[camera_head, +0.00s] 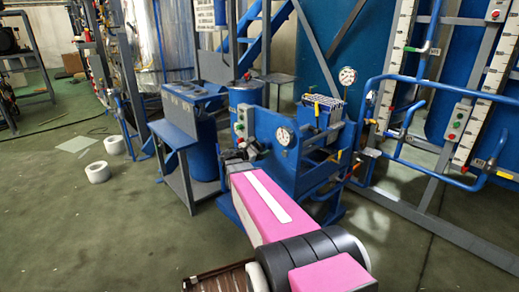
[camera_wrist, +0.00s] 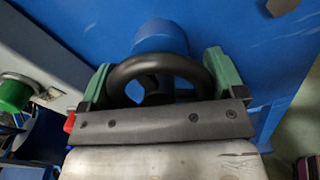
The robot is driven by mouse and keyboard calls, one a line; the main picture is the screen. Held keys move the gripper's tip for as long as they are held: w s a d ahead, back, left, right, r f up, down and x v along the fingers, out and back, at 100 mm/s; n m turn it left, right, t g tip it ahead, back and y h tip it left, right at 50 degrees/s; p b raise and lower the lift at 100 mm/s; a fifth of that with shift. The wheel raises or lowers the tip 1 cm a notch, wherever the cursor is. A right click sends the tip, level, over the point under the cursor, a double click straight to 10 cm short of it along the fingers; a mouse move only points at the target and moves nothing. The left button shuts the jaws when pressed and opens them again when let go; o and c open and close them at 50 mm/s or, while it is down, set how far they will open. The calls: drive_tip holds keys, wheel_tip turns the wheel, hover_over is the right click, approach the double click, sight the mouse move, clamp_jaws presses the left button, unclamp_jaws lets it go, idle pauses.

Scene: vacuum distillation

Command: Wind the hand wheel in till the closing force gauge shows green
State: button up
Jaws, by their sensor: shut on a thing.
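In the wrist view, a black ring-shaped hand wheel (camera_wrist: 150,62) sits in front of a blue cylindrical hub (camera_wrist: 160,37) on a blue panel. My gripper (camera_wrist: 160,76) is shut on the wheel, with green finger pads at its left and right sides. In the head view, my gripper (camera_head: 240,157) is at the front of the blue machine (camera_head: 270,124), and the wheel is hard to make out there. A round white-faced gauge (camera_head: 284,137) is on the machine, right of my gripper. Its needle and colours are too small to read.
A grey control box (camera_head: 240,122) with buttons stands just left of the gauge; its green button (camera_wrist: 15,93) is close to the left in the wrist view. Another gauge (camera_head: 347,76) is behind. Blue pipe rails (camera_head: 424,84) stand at right. White rolls (camera_head: 98,172) lie on open floor at left.

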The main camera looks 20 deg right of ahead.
drive_tip(key=o, duration=0.7)
drive_tip(key=shift+c, duration=0.2)
drive_tip(key=shift+a, duration=0.15)
drive_tip(key=v, duration=1)
drive_tip(key=shift+a, duration=0.3)
drive_tip(key=shift+s, duration=0.15)
